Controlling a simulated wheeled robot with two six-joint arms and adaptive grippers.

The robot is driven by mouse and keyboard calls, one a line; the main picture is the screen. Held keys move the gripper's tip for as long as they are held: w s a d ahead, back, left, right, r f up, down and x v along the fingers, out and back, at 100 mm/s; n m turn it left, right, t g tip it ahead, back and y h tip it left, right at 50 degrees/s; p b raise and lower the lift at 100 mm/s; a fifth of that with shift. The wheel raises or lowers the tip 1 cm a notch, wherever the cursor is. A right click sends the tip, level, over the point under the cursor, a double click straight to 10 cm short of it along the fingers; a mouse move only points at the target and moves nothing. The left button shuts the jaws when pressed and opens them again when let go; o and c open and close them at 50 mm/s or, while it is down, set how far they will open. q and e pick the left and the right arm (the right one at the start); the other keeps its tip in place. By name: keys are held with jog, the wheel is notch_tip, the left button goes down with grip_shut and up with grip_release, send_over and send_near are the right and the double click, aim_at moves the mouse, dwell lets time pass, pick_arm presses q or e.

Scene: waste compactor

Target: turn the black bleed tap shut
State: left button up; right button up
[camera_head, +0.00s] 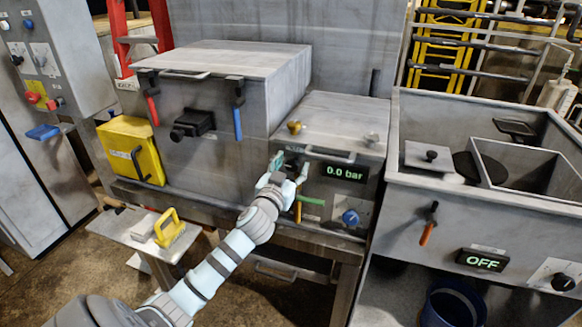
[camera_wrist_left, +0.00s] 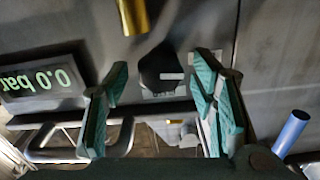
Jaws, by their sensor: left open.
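The black bleed tap (camera_wrist_left: 162,68) shows in the left wrist view as a dark knob with a pale mark, on the grey front of the small unit. My left gripper (camera_wrist_left: 160,82) is open, with one teal finger on each side of the tap and visible gaps between. I cannot tell how deep the fingertips reach past it. In the head view my left gripper (camera_head: 289,164) is at the left of the small unit's front, beside the 0.0 bar display (camera_head: 345,173), and hides the tap. My right gripper is not in view.
The large chamber (camera_head: 215,130) with a blue-handled latch (camera_head: 238,123) stands to the left.

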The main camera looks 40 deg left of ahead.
pick_arm(q)
jog(key=shift+c, duration=0.3)
jog(key=c, duration=1)
jog(key=shift+c, duration=0.2)
jog(key=shift+m, duration=0.4)
jog(key=m+p, duration=0.1)
jog(key=m, duration=0.1)
jog(key=shift+m+p, duration=0.4)
jog(key=m+p, duration=0.1)
jog(key=m, duration=0.3)
jog(key=shift+d+p, duration=0.15)
jog(key=shift+p, duration=0.25)
jog(key=m+p, duration=0.1)
jog(key=m, duration=0.4)
jog(key=shift+f+p, duration=0.1)
jog(key=shift+p, duration=0.2)
jog(key=shift+f+m+p, duration=0.1)
jog(key=shift+m+p, duration=0.4)
jog(key=shift+m, duration=1.5)
